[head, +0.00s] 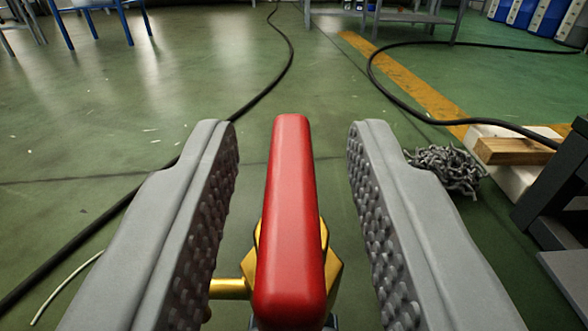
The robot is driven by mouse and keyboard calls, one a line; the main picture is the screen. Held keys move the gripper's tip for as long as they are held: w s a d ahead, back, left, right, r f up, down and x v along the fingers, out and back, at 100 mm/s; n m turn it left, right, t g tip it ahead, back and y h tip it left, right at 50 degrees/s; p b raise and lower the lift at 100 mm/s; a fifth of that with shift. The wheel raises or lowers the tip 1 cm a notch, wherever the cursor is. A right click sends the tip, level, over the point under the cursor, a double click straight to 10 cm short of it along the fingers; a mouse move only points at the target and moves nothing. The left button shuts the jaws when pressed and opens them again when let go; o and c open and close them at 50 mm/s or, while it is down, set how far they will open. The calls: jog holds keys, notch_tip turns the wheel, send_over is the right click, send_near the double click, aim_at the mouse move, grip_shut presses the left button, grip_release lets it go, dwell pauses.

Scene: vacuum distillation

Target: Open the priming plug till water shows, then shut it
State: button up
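The priming plug shows as a long red handle (291,215) on a brass body (333,275). The handle points away from me, in line with my fingers. A brass stub (230,289) sticks out to the left below it. My gripper (292,140) is open, with one grey studded finger on each side of the red handle. A clear gap shows on both sides, so neither finger touches the handle. The lower part of the brass body is hidden under the handle and by the picture's bottom edge. No water is visible.
A black hose (270,85) runs across the green floor on the left, another (385,90) on the right. A heap of chain (447,170) lies by a wooden block (515,151) at right. Blue-legged furniture (66,27) stands far left. The middle floor is clear.

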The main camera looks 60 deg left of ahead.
jog(key=v, duration=1.7)
jog(key=shift+s+d, duration=0.15)
jog(key=shift+d, duration=0.05)
